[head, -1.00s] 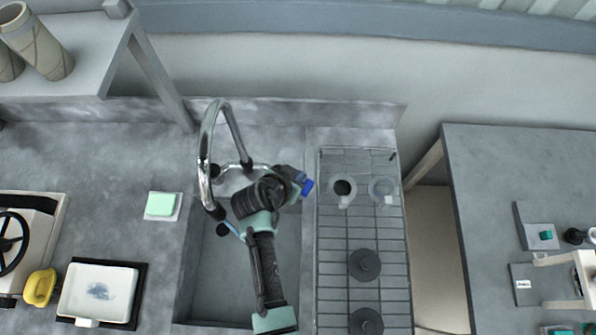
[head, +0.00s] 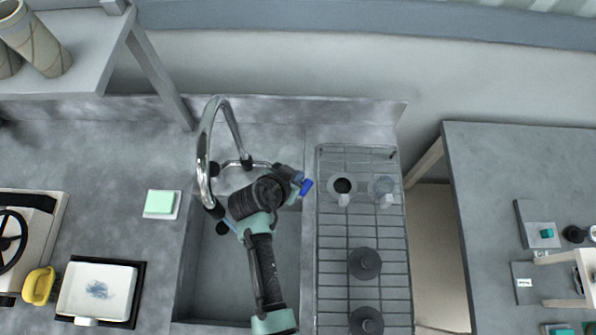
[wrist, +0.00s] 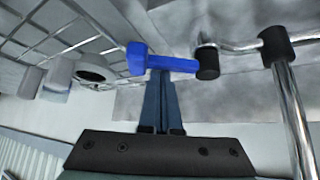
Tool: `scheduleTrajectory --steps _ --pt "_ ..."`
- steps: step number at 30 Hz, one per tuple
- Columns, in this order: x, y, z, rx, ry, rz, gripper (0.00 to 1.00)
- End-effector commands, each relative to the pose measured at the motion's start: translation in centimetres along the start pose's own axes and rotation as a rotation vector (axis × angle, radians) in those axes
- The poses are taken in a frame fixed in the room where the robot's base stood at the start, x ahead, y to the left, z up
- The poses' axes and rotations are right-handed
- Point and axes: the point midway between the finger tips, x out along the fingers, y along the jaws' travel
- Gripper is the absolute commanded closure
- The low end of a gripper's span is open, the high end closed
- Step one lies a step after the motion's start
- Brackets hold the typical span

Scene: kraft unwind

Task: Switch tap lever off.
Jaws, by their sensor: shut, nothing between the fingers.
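The blue tap lever (head: 306,187) shows just right of my wrist in the head view, at the right side of the sink. In the wrist view the lever (wrist: 160,62) lies across the picture, beside a black end piece on the tap's chrome pipe. My gripper (wrist: 160,74) is shut and empty, with its fingertips right at the lever; I cannot tell whether they touch. In the head view my fingers are mostly hidden by my wrist. The chrome tap (head: 205,150) arches over the sink (head: 205,270) to the left of my wrist.
A wire drying rack (head: 335,250) right of the sink holds two mugs (head: 342,187) and dark round weights (head: 364,263). A green sponge (head: 160,202) lies on a dish left of the sink. The wall is close behind the tap.

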Motion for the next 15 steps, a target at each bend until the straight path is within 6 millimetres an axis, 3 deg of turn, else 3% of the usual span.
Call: scheduleTrajectory --steps 15 --pt "-0.9 -0.2 1.4 -0.001 -0.004 0.0 1.0"
